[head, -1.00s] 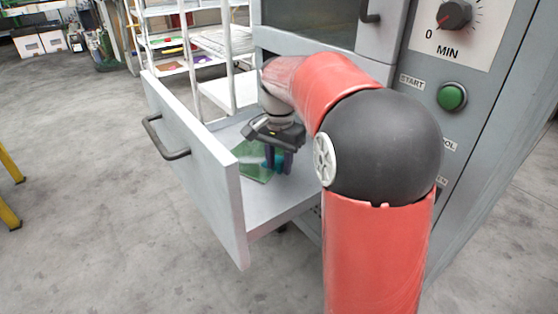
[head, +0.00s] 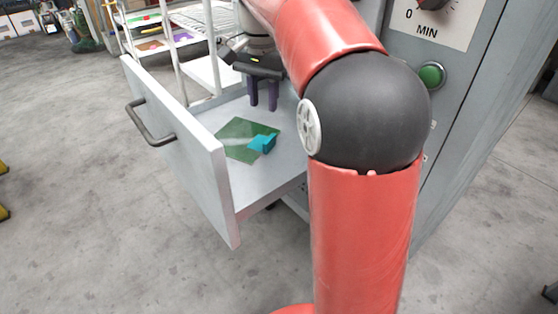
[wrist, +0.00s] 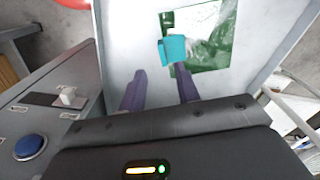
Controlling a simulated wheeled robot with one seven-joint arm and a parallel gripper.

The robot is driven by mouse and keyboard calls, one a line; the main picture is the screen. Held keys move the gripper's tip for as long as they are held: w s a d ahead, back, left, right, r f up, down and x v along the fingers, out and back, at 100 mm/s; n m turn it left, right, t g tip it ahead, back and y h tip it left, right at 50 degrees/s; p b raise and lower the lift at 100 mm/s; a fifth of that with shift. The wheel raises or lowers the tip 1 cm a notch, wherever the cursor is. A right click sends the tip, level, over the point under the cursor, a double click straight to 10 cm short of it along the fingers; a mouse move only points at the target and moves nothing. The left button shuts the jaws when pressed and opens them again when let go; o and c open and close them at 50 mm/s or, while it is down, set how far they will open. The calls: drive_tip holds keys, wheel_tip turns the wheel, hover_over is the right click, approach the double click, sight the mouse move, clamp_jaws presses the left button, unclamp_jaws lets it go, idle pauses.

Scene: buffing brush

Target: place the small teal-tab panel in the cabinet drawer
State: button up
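The small panel (head: 238,139) is a thin green plate with a teal tab (head: 263,143). It lies flat on the floor of the open cabinet drawer (head: 275,176). In the wrist view the panel (wrist: 213,55) and its teal tab (wrist: 172,49) show just beyond the fingertips, lying on the pale drawer floor. My gripper (head: 263,106) is above the drawer, behind the panel and apart from it. Its two purple fingers are spread with nothing between them; they also show in the wrist view (wrist: 161,72).
The drawer front with its dark handle (head: 150,124) stands out from the grey cabinet (head: 452,120). A white shelf rack (head: 180,45) stands behind the drawer. The cabinet carries a green button (head: 432,75).

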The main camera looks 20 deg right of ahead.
drive_tip(key=s+a+f+n+t, duration=0.1)
drive_tip(key=s+f+n+t, duration=0.1)
drive_tip(key=s, duration=0.5)
drive_tip(key=s+a+f+n+t, duration=0.1)
drive_tip(key=s+f+n, duration=0.3)
drive_tip(key=s, duration=0.4)
drive_tip(key=s+a+f+n+t, duration=0.1)
drive_tip(key=s+f+n+t, duration=0.1)
drive_tip(key=s, duration=0.6)
wheel_tip(320, 180, down, 2)
drive_tip(key=shift+s+a+f+n+t, duration=0.15)
drive_tip(key=shift+a+n+t, duration=0.15)
drive_tip(key=shift+n, duration=0.6)
drive_tip(key=shift+c, duration=0.3)
